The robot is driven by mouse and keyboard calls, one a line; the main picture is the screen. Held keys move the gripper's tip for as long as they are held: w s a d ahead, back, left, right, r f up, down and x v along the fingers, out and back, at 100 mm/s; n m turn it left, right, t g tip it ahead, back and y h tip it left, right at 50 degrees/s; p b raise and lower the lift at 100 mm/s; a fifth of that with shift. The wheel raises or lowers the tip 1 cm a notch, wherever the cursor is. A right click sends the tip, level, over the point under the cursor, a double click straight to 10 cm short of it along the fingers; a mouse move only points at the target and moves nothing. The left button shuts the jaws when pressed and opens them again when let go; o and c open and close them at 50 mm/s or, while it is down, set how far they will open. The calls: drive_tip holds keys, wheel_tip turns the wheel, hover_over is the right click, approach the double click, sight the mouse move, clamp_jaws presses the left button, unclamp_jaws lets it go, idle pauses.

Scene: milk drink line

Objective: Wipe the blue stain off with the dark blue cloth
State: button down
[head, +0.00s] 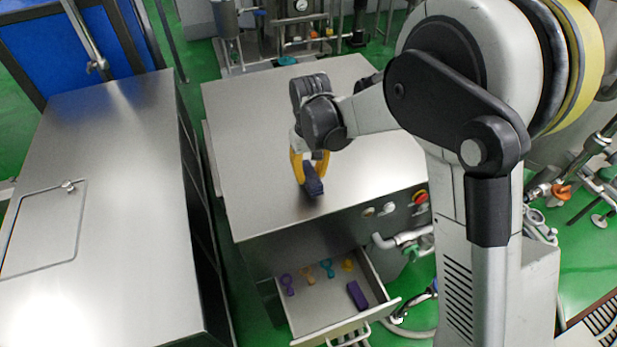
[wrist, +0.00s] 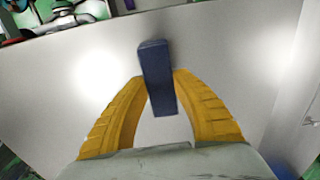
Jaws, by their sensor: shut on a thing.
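My gripper (head: 311,168) is over the steel table top of the cabinet (head: 255,130), near its front edge. Its yellow fingers, also seen in the wrist view (wrist: 161,80), are shut on the dark blue cloth (head: 314,186). The cloth looks like a narrow folded block and shows between the fingertips in the wrist view (wrist: 156,62). Its lower end is at or just above the steel; I cannot tell if it touches. I see no blue stain on the visible steel; the patch behind the cloth and gripper is hidden.
An open drawer (head: 312,329) below the table front holds a purple block (head: 357,295) and several small coloured pieces. A red-and-yellow knob (head: 420,196) is on the cabinet front. Another steel counter (head: 110,190) stands at left across a gap. The table top around my gripper is clear.

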drive_tip(key=shift+r+p, duration=1.25)
drive_tip(key=shift+r, duration=1.4)
